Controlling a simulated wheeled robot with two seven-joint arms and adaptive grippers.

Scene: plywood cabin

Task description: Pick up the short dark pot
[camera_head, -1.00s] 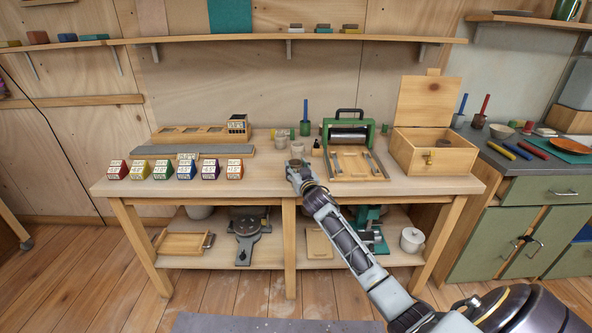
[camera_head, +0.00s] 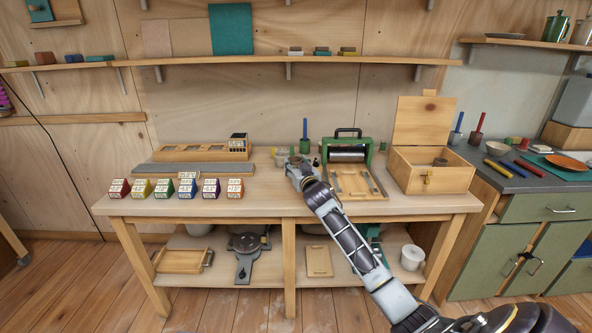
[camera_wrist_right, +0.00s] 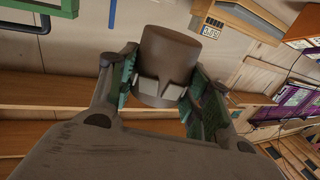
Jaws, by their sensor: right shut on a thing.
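A short, dark grey-brown pot (camera_wrist_right: 168,55) shows large in the right wrist view, between the two green-padded fingers of my right gripper (camera_wrist_right: 160,92). The fingers are shut on its sides. Its far side is hidden. In the head view, my right gripper (camera_head: 296,163) is over the rear middle of the workbench (camera_head: 250,203), left of the green press. The held pot is small there and mostly hidden by the gripper. My left gripper is not in view.
The green press (camera_head: 347,146) stands right of my gripper, with an open wooden box (camera_head: 408,180) beyond it. A compartmented wooden tray (camera_head: 190,152) and several coloured blocks (camera_head: 188,188) are on the left. The bench's front middle is clear.

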